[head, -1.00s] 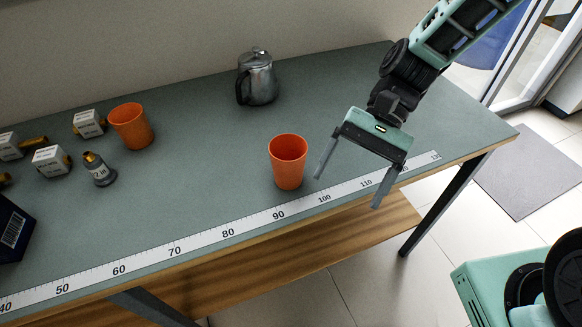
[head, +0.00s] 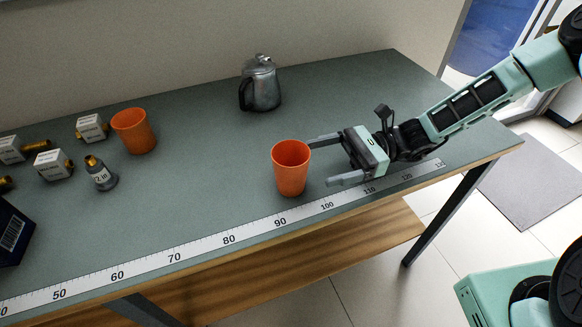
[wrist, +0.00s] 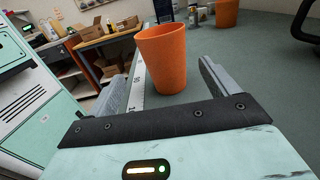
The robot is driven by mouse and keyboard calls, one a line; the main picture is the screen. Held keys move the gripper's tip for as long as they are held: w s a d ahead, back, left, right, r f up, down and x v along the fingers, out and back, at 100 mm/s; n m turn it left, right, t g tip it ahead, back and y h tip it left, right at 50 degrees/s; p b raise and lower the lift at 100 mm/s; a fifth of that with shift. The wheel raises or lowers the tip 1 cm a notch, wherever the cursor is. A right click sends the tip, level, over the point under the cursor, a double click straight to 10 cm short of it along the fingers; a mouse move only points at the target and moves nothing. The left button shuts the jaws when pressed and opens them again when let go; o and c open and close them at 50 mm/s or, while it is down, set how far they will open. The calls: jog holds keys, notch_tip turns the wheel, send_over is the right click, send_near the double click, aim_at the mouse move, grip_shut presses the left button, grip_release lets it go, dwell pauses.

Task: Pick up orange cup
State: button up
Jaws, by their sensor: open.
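An orange cup (head: 291,170) stands upright on the table near the ruler strip. My gripper (head: 320,160) is open and low over the table, just right of this cup, with its fingers pointing left toward it. In the wrist view the same cup (wrist: 162,58) stands ahead, between the lines of the two fingers (wrist: 165,92). Nothing is held. A second orange cup (head: 133,131) stands further left on the table; part of it also shows at the top of the wrist view (wrist: 227,12).
A metal pot (head: 260,84) stands at the back. Small boxes (head: 53,164) with brass fittings and a grey bottle-like item (head: 100,173) are at left. A dark box (head: 14,232) sits at the left edge. A ruler strip (head: 228,239) runs along the table's front edge.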

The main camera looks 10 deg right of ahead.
aim_at(276, 171)
jog(key=x, duration=0.4)
jog(key=shift+s+a, duration=0.1)
jog(key=shift+a, duration=0.1)
jog(key=x, duration=0.1)
jog(key=p+x, duration=0.1)
jog(key=x, duration=0.2)
jog(key=shift+w+a+p, duration=0.15)
jog(key=shift+w+p, duration=0.2)
jog(key=shift+p, duration=0.05)
jog(key=shift+s+a+f, duration=0.1)
jog(key=shift+a, duration=0.45)
jog(key=c, duration=1.1)
